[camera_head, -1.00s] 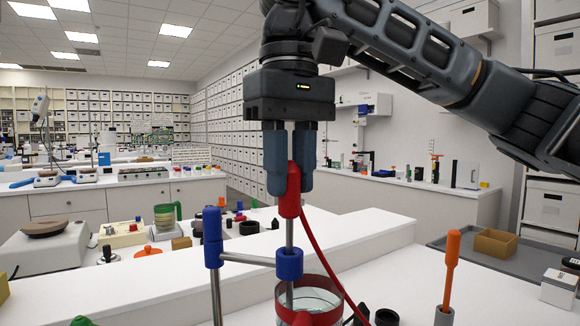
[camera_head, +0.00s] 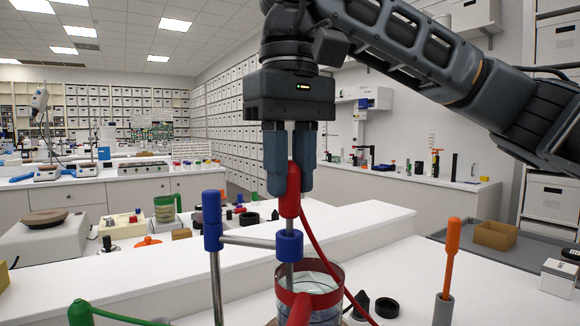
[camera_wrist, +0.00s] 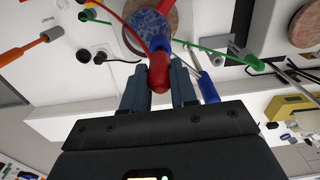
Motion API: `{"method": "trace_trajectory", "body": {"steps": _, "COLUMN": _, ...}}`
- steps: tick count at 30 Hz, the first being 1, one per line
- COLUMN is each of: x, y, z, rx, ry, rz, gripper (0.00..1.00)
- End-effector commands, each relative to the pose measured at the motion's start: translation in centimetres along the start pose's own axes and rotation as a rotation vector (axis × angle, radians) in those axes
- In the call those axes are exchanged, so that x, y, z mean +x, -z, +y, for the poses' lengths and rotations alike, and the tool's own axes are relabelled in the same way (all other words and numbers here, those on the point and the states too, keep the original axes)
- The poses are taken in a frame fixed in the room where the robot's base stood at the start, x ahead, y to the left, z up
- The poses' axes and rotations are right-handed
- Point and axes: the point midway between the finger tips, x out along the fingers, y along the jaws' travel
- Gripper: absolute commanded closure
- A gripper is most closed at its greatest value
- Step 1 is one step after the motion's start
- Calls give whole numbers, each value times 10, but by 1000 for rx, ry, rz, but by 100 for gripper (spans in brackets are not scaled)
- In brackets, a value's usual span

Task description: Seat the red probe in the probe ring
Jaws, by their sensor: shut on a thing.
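The red probe (camera_head: 289,203) stands upright in my gripper (camera_head: 290,188), its thick red handle between the two blue-grey fingers. Its thin metal shaft runs down into the blue probe ring (camera_head: 289,245), on a side arm of a metal stand (camera_head: 217,280) with a blue clamp. A short length of shaft shows between handle and ring, so they are apart. Below the ring is a glass beaker (camera_head: 335,290) with a red rim; the shaft's lower end is hard to see.
A red cable (camera_head: 330,255) hangs from the probe past the beaker. A green-tipped rod (camera_head: 80,313) is at the lower left. An orange-handled tool (camera_head: 452,250) stands in a grey holder at right. Black pieces (camera_head: 387,307) lie beside the beaker. A raised white ledge (camera_head: 370,228) runs behind.

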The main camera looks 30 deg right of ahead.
Motion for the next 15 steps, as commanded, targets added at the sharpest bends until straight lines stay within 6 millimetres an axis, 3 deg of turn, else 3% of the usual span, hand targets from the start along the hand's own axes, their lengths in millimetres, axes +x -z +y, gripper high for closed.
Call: {"method": "trace_trajectory", "body": {"steps": 15, "x": 13, "y": 0, "z": 0, "rx": 0, "ry": 0, "rz": 0, "gripper": 100}}
